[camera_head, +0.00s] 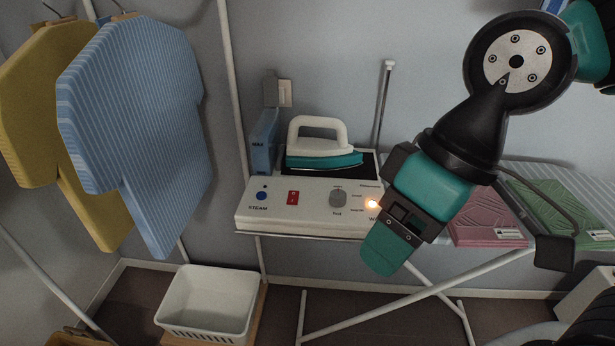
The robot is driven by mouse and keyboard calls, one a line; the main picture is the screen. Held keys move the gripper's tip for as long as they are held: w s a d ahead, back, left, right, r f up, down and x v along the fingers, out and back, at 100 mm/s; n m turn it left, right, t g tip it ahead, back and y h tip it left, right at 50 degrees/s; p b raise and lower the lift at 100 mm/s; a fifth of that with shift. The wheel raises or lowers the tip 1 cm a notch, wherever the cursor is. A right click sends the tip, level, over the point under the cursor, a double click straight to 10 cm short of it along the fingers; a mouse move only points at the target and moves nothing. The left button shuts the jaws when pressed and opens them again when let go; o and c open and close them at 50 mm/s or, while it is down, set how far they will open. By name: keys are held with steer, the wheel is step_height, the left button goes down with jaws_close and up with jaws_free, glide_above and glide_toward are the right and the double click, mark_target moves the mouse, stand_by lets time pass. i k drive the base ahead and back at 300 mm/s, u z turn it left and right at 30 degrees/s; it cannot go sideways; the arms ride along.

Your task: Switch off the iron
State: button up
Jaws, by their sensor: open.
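The iron (325,160) has a white handle and a teal body and rests on a dark plate on top of a white base station (315,217). My gripper (387,248) is open and points down at the station's right end, right of the lamp. It hides part of that end. No object shows in it, and its distance from the panel is unclear.
The station stands on a white-legged ironing board (400,297). A red folded cloth (487,228) and a green one (560,205) lie at right. A blue box (264,142) is behind the station. Yellow (40,100) and blue (140,120) garments hang at left, above a white basket (210,300).

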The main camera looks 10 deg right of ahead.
mark_target(293, 195)
steer(key=k, duration=0.5)
steer(key=u, duration=0.9)
steer(key=i, duration=0.7)
steer(key=z, duration=0.35)
